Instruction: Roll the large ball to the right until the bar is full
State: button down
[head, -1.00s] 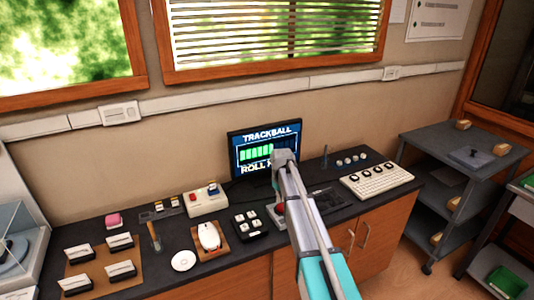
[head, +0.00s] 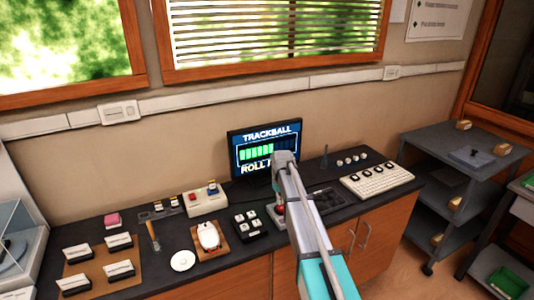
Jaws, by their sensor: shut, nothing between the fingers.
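The monitor (head: 239,142) at the back of the counter reads "TRACKBALL", with a bar of green segments (head: 257,153) filled over roughly its left part and dark on the right. The text under it begins with "ROLL" and is partly hidden by my arm. The red ball (head: 281,209) sits in a grey base (head: 272,212) in front of the monitor, mostly hidden by my arm. My gripper (head: 279,198) points down, shut and empty, just above or on the ball; I cannot tell whether it touches.
A white mouse (head: 209,236) on a brown pad, a black keypad (head: 249,222) and a button box (head: 203,199) stand to the left. A grey cart (head: 430,147) stands beyond the counter.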

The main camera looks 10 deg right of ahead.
jog(key=shift+w+d, duration=0.2)
jog(key=shift+d, duration=0.35)
jog(key=shift+w+d, duration=0.15)
jog(key=shift+d, duration=0.35)
dwell(1.9)
dwell(0.4)
jog(key=shift+r+p, duration=0.65)
jog(key=shift+a, duration=0.1)
jog(key=shift+s+a, duration=0.2)
jog(key=shift+a, duration=0.3)
jog(key=shift+s+a, duration=0.15)
jog(key=shift+a, duration=0.3)
jog(key=shift+f+b, duration=0.7)
dwell(0.7)
jog(key=shift+w+d, duration=0.15)
jog(key=shift+d, duration=0.4)
dwell(0.9)
